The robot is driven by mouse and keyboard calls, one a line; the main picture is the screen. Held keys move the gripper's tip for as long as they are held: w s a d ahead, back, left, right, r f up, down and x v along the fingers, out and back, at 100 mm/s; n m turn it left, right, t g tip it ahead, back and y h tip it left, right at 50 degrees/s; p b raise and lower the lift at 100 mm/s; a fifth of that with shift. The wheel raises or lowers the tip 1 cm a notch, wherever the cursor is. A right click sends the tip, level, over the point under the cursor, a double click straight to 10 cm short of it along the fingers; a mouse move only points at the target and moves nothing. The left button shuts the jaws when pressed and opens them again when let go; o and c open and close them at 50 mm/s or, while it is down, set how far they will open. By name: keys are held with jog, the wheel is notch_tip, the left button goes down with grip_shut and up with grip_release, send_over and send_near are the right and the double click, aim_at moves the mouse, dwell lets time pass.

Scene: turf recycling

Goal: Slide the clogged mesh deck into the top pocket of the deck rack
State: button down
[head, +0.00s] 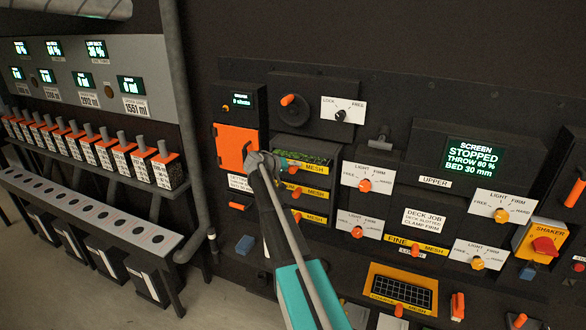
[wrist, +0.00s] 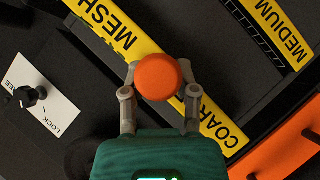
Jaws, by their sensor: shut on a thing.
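The clogged mesh deck (head: 312,157) has a green-littered mesh top and a yellow front strip. In the head view it sits at the top of the dark deck rack (head: 333,202); how deep it is in the top pocket cannot be told. My gripper (head: 270,161) reaches the left part of its front. In the wrist view my gripper (wrist: 159,78) is shut on the deck's round orange knob (wrist: 158,76). The yellow strip, reading COAR and MESH, passes behind the knob (wrist: 219,124). The pocket's inside is hidden.
Below are yellow MESH fronts with orange knobs, the middle one (head: 309,191) and a lower one (head: 312,216). An orange panel (head: 236,146) lies close left. A LOCK/FREE dial (head: 341,115) is above right. A clean grid deck (head: 402,293) lies at lower right.

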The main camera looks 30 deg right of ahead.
jog(key=shift+w+d, duration=0.55)
jog(key=shift+d, duration=0.15)
jog(key=shift+w+d, duration=0.5)
jog(key=shift+d, duration=0.2)
dwell(1.0)
jog(key=shift+c, duration=1.5)
grip_release()
jog(key=shift+a, duration=0.1)
jog(key=s+a, duration=0.6)
jog(key=a, duration=0.2)
jog(key=shift+s+a, duration=0.15)
jog(key=shift+s, duration=0.15)
